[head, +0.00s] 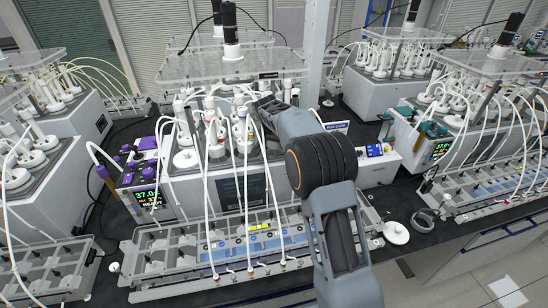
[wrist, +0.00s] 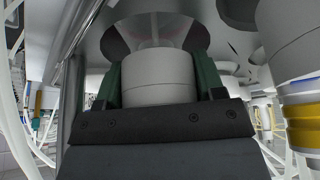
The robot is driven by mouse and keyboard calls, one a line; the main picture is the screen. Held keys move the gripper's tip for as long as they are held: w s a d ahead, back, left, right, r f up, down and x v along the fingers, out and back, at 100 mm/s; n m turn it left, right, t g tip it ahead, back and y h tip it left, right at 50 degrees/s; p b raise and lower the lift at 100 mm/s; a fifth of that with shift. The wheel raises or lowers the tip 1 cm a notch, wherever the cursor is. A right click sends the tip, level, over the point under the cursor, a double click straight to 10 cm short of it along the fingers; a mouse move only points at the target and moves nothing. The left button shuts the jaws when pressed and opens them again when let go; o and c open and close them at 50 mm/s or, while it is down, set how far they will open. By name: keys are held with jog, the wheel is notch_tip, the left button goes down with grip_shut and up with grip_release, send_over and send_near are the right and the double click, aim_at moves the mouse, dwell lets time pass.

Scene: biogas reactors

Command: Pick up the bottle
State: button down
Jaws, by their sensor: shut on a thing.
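In the wrist view a bottle with a wide light-grey cap or neck (wrist: 157,80) sits between the two green-padded fingers of my gripper (wrist: 158,88). The fingers touch it on both sides, so my gripper is shut on it. A clear, rounded part shows behind the cap, and the rest of the bottle is hidden. In the head view my arm reaches into the middle reactor unit, among its white-capped bottles (head: 212,135). There the fingertips and the held bottle are largely hidden by my arm and the tubes.
A clear plate (head: 225,66) with a black motor (head: 229,25) hangs over the bottles. White tubes loop down to the tube rack (head: 235,245) in front. In the wrist view a white part with a yellow band (wrist: 303,110) is close on the right. A metal post (wrist: 75,60) is close on the left.

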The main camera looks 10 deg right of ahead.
jog(key=shift+r, duration=0.2)
notch_tip(320, 180, up, 18)
jog(key=p, duration=0.1)
jog(key=s+a+b, duration=0.9)
jog(key=s+a, duration=0.1)
jog(key=s, duration=0.5)
jog(key=shift+f, duration=0.15)
dwell(0.4)
notch_tip(320, 180, up, 17)
jog(key=p, duration=0.9)
dwell(1.8)
